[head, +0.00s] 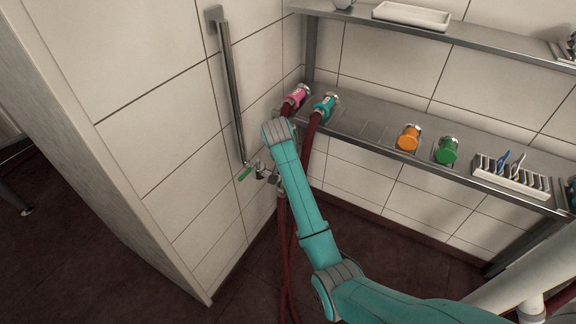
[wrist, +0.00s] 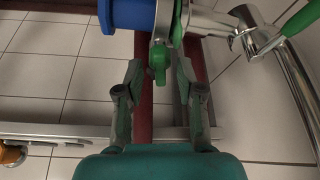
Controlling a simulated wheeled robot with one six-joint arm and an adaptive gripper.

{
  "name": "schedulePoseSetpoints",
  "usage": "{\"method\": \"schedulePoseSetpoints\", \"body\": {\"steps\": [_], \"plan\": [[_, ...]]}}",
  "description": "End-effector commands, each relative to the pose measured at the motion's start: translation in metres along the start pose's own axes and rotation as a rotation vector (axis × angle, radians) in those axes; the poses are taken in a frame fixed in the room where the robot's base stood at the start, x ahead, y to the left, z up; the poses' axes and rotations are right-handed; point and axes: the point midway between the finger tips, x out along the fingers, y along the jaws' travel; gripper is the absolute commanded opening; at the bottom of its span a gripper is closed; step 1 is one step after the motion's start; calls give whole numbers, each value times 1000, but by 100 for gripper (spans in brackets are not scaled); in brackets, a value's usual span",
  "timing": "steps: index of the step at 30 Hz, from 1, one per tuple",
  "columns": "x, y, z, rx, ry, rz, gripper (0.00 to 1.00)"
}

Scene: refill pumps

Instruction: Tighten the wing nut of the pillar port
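The pillar port is a metal fitting (wrist: 205,22) at the top of the wrist view, joined to a blue hose end (wrist: 127,14). A clamp sits between them, and its green wing nut (wrist: 158,62) hangs below it. My gripper (wrist: 159,76) is open, with one finger on each side of the wing nut and visible gaps between. In the head view the port's metal fitting (head: 262,173) shows low beside the pillar, with a green lever (head: 245,174). There my arm hides the wing nut and my gripper's fingers.
A vertical metal pipe (head: 232,90) runs down the tiled wall to the port. Dark red hoses (head: 284,235) hang beside my arm. A steel shelf (head: 375,125) holds pink, teal, orange and green couplings and a tool rack (head: 510,178). A tray (head: 411,15) stands on the upper shelf.

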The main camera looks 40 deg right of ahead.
Motion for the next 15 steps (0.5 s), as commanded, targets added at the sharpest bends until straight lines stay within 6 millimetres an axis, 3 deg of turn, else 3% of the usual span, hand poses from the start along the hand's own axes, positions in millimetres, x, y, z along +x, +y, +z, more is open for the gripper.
{"method": "schedulePoseSetpoints", "body": {"steps": [5,15], "plan": [[-20,-1,-1,0,3,-3,38],[-86,-1,-1,0,3,-2,38]]}}
